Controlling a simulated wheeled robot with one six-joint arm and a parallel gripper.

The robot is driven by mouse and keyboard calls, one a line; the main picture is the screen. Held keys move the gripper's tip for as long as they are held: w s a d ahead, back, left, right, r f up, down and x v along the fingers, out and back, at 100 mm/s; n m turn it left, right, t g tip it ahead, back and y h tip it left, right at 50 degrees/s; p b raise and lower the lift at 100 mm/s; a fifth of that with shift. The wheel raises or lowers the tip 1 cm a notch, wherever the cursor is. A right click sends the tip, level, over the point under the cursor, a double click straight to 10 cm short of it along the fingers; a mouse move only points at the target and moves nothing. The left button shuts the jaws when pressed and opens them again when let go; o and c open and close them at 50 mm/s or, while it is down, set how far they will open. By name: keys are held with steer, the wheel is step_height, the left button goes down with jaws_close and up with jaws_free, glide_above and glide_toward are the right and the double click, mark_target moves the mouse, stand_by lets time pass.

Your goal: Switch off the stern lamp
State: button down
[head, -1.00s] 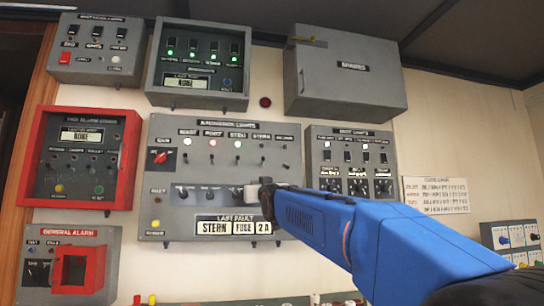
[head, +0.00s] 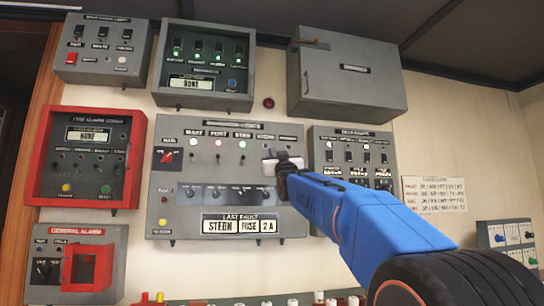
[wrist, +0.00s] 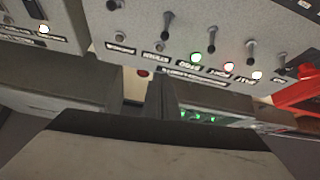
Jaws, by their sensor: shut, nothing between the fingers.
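The grey navigation lights panel (head: 165,215) hangs mid-wall in the head view. Its mast, port and starboard lamps glow white, reddish and green. In the wrist view, upside down, the stern label (wrist: 153,50) stands beside the lit green lamp (wrist: 197,58); no lit lamp shows at it. The stern toggle (wrist: 167,22) is near the top edge; its position is hard to tell. The panel's display (head: 238,226) reads last fault, stern fuse 2 A. My gripper (head: 279,163) is shut and empty before the panel's right part, hiding some toggles. Contact cannot be told.
A deck lights panel (head: 350,133) adjoins on the right, partly behind my arm. A grey cabinet (head: 350,85) and a panel with green lamps (head: 204,65) sit above. Red alarm boxes (head: 84,157) are on the left. Console knobs line the bottom edge.

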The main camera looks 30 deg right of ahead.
steer(key=x, duration=0.9)
steer(key=shift+w+d+f, duration=0.1)
steer(key=shift+w+f, duration=0.05)
steer(key=shift+f, duration=0.5)
steer(key=shift+w+d+f, duration=0.1)
steer(key=shift+w+f, duration=0.05)
steer(key=shift+f, duration=0.5)
steer(key=shift+w+d+f, duration=0.1)
steer(key=shift+w+f, duration=0.1)
steer(key=shift+f, duration=0.5)
